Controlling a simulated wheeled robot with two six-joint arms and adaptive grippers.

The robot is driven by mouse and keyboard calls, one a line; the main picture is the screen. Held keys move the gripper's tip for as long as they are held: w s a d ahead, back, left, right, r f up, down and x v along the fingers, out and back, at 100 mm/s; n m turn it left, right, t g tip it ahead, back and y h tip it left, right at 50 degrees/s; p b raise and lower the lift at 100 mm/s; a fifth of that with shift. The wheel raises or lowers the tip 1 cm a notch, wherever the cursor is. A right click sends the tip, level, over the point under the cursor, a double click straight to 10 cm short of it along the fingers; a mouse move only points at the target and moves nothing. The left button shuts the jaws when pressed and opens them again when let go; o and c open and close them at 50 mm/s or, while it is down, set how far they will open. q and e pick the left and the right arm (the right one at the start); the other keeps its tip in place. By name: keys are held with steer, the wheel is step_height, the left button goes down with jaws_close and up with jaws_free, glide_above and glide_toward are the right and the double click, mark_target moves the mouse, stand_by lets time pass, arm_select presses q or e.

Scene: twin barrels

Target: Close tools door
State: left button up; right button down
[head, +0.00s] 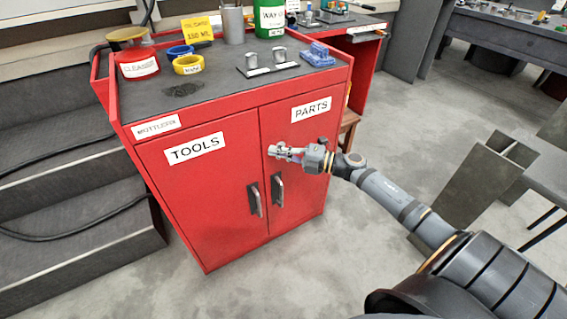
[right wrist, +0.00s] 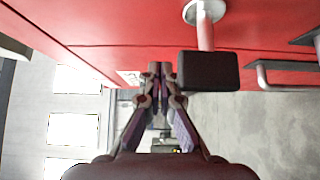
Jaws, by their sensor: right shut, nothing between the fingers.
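The red cabinet (head: 190,262) has a tools door (head: 195,190) on the left, labelled TOOLS, and a parts door (head: 310,150) on the right, labelled PARTS. Both look flush with the front, though I cannot rule out a small gap. The tools door handle (head: 255,199) and parts door handle (head: 278,190) stand side by side at the middle seam. My right gripper (head: 273,151) is shut and empty, in front of the parts door near the seam, above the handles. In the right wrist view its fingertips (right wrist: 160,68) are together below a red surface. My left gripper is not in view.
On the cabinet top (head: 215,80) are a red cleaner pot (head: 138,65), yellow tape (head: 188,65), a green can (head: 269,18) and a blue item (head: 318,54). Dark steps (head: 75,205) rise at left. A grey panel (head: 480,185) stands at right. Floor in front is clear.

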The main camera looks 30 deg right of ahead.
steer(key=shift+v, duration=2.8)
